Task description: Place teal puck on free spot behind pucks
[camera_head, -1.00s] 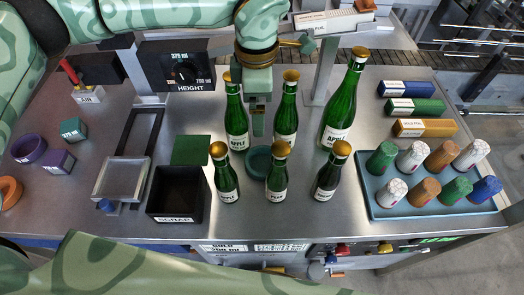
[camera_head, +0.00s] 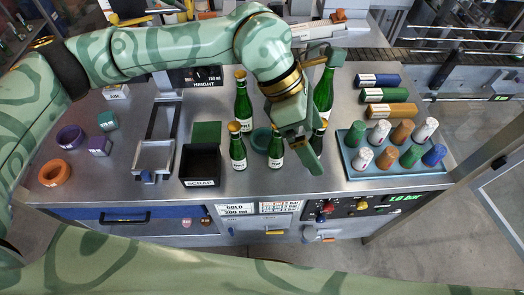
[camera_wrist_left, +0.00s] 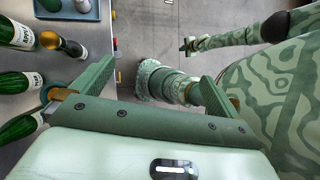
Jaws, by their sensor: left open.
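The round teal puck (camera_head: 262,140) lies on the bench among green bottles, partly hidden by bottles and my arm. My left gripper (camera_head: 316,160) is to the right of it, in front of the right-hand bottles. In the left wrist view the left gripper (camera_wrist_left: 156,72) has its fingers wide apart with nothing between them. On the left of the bench stand a purple ring-shaped puck (camera_head: 71,137) and an orange one (camera_head: 55,173). My right gripper (camera_wrist_left: 189,45) appears small in the wrist view.
Bottles with gold tops, such as the front left one (camera_head: 238,150), crowd around the puck. A black scrap bin (camera_head: 200,180) and green square (camera_head: 206,133) are to their left. A blue tray (camera_head: 400,170) of capsules stands right. Bench is bare behind the purple ring.

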